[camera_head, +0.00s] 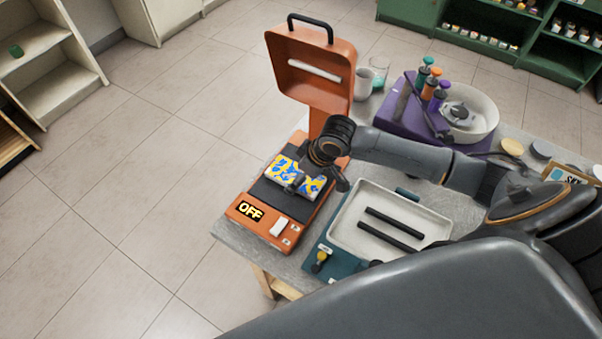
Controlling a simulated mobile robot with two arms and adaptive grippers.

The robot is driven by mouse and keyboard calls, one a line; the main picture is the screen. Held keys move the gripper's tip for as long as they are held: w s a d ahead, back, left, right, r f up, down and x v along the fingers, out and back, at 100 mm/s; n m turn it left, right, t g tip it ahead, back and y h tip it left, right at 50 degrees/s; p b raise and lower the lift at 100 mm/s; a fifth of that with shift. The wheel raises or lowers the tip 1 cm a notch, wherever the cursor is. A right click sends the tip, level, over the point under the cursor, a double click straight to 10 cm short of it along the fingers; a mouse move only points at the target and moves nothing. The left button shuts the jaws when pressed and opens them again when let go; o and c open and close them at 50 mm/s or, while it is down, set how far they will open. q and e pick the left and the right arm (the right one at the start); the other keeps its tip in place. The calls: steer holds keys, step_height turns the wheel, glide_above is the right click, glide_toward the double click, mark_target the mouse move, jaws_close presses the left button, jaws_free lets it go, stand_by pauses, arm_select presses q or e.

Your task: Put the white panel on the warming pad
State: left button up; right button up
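An orange warming device stands on the grey table with its lid (312,70) raised. Its dark warming pad (292,206) carries a flat panel (283,167) with a blue, yellow and white pattern. I see no plain white panel. My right gripper (320,185) comes in from the right, low over the panel's right part. Its fingers are spread, one over the panel and one beside its right end. Whether they touch the panel is unclear, and the gripper hides part of it. My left gripper is out of view.
The device's front shows an "OFF" display (251,211) and a white switch (278,227). A white tray (345,228) with black bars is to the right. A mug (363,84), purple case (401,115) with bottles, and white bowl (483,118) stand behind. Open floor lies left.

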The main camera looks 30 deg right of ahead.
steer(key=v, duration=1.2)
steer(key=shift+b, duration=0.35)
steer(key=shift+s, duration=0.1)
